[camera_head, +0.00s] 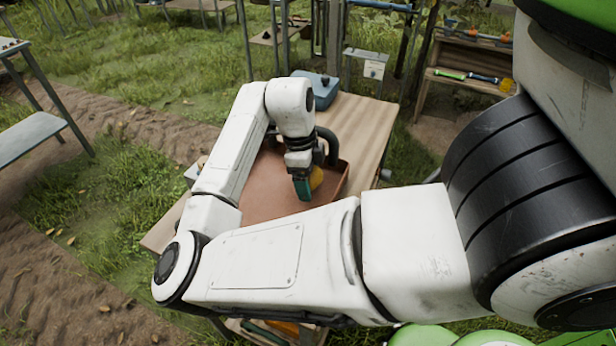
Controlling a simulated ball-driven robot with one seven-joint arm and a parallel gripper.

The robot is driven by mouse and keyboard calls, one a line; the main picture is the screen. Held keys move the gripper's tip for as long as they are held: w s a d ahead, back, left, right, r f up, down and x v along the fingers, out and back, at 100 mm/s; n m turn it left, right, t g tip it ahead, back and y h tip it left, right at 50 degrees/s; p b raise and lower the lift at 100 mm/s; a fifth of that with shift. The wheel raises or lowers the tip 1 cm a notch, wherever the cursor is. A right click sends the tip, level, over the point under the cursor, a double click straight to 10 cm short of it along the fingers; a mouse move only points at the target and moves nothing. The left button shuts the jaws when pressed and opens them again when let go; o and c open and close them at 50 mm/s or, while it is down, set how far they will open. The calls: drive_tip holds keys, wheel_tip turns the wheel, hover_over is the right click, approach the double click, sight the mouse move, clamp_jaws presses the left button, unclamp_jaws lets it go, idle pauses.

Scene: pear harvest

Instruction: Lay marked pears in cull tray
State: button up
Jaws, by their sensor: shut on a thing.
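My gripper (308,187) points down over the brown tray (272,192) on the wooden table. It is shut on a yellow pear (316,178), which shows only in part behind the teal finger. The pear is inside the tray's outline, toward its right side; I cannot tell whether it touches the tray floor. My arm hides the front of the tray and part of its left side. No mark on the pear can be made out.
A blue-grey box (322,90) stands at the back of the wooden table (362,118). The table's right side is bare. A wooden shelf (468,72) with tools stands at the back right. A grey bench (30,135) is at far left, with grass and soil between.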

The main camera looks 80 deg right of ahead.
drive_tip(key=o, duration=1)
drive_tip(key=r, duration=0.3)
drive_tip(key=w+r, duration=0.1)
drive_tip(key=r, duration=0.6)
drive_tip(key=shift+w+r, duration=0.3)
